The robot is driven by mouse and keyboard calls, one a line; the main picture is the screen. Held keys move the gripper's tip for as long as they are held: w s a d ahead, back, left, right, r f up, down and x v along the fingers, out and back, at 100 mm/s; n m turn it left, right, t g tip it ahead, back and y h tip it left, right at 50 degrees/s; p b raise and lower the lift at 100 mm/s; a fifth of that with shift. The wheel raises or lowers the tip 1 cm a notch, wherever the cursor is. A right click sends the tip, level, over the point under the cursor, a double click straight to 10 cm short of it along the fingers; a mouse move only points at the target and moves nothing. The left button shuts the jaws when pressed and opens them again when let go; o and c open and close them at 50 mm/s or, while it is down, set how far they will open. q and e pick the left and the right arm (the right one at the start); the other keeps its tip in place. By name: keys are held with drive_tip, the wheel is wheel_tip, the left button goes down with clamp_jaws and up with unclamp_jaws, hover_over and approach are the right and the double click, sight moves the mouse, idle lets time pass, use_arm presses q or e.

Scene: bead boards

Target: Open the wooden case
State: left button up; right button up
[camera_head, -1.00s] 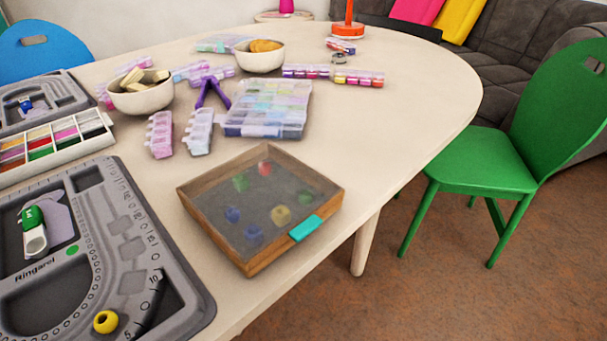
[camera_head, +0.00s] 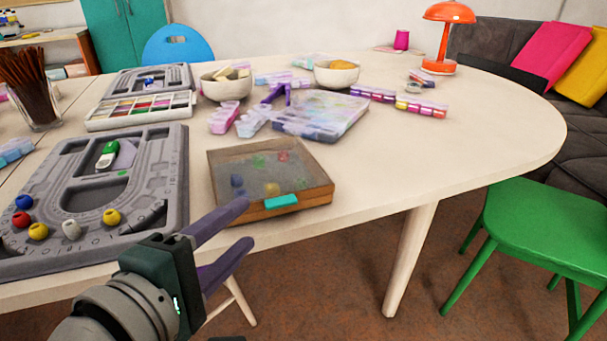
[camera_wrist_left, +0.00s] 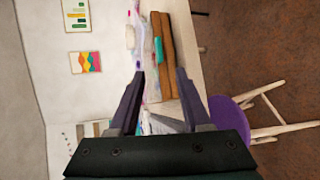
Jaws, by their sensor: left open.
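The wooden case (camera_head: 225,184) lies on the table near its front edge, in the middle of the head view. It has a clear lid, with several coloured beads showing dimly inside, and a teal tab (camera_head: 281,202) on its front side. The lid looks shut. My left gripper (camera_head: 246,222) is open and empty, in front of the case and a little to its left. In the left wrist view the case (camera_wrist_left: 167,60) and its teal tab (camera_wrist_left: 158,50) show sideways beyond the open fingers (camera_wrist_left: 158,74). My right gripper is not in view.
A grey bead board (camera_head: 175,170) with loose beads lies left of the case. A clear organiser box (camera_head: 320,118), pill-style boxes and two bowls (camera_head: 336,75) stand behind it. The table right of the case is clear. A green chair (camera_head: 540,220) stands at the right.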

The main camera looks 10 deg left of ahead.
sight(266, 208)
use_arm(q)
drive_tip(key=b+x, duration=0.1)
drive_tip(key=x, duration=0.4)
drive_tip(key=shift+w+d, duration=0.1)
drive_tip(key=shift+w, duration=0.05)
clamp_jaws()
idle(0.5)
